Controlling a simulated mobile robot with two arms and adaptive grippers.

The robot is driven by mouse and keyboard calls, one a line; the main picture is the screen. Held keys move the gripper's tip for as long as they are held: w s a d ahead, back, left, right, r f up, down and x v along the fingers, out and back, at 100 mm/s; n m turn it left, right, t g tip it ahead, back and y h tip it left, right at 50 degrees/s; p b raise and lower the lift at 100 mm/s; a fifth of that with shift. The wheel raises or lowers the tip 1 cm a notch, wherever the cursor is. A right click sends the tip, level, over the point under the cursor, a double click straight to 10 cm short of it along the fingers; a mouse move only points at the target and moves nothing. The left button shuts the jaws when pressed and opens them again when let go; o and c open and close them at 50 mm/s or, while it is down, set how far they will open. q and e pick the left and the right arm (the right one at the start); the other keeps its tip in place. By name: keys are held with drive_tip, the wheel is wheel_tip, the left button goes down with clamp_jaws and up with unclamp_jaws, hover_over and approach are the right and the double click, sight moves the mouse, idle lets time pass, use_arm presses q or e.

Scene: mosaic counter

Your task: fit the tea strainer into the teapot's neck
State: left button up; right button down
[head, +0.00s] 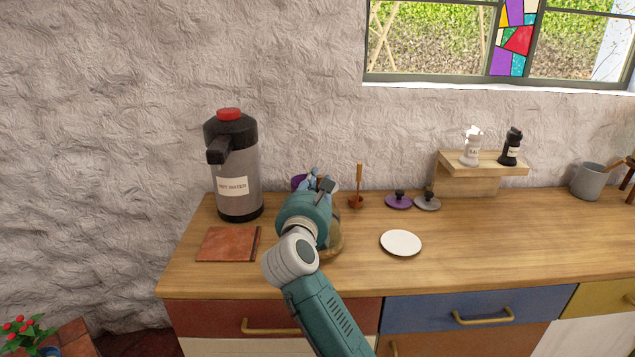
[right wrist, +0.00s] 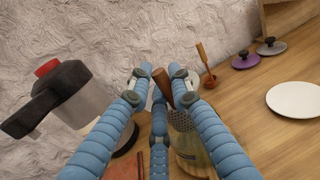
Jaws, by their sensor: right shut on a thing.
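My right gripper (head: 318,182) is over the counter, its blue fingers shut on the tea strainer. In the right wrist view its fingertips (right wrist: 160,80) close around a brown wooden handle (right wrist: 163,88). A grey perforated part of the tea strainer (right wrist: 182,120) shows below the fingertips. A tan, rounded vessel, apparently the teapot (head: 336,243), stands mostly hidden behind my arm; it also shows below the strainer in the right wrist view (right wrist: 190,150). Whether the strainer touches the teapot's neck, I cannot tell. My left gripper is not in view.
A hot water dispenser (head: 235,178) and a reddish tile (head: 228,244) are at left. A purple object (head: 298,181) is partly hidden behind the gripper. A wooden-handled scoop (head: 357,200), purple lid (head: 398,202), grey lid (head: 427,203) and white plate (head: 401,243) stand right.

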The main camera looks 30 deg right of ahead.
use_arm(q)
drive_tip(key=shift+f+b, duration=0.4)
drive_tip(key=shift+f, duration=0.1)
use_arm(e)
drive_tip(key=shift+f, duration=0.7)
drive_tip(key=shift+d+f, duration=0.1)
drive_tip(key=shift+f, duration=0.3)
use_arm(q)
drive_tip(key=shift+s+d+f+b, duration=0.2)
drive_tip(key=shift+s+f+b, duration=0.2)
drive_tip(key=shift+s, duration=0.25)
use_arm(e)
drive_tip(key=shift+f, duration=0.2)
drive_tip(key=shift+f+b, duration=0.4)
drive_tip(key=shift+f, duration=0.35)
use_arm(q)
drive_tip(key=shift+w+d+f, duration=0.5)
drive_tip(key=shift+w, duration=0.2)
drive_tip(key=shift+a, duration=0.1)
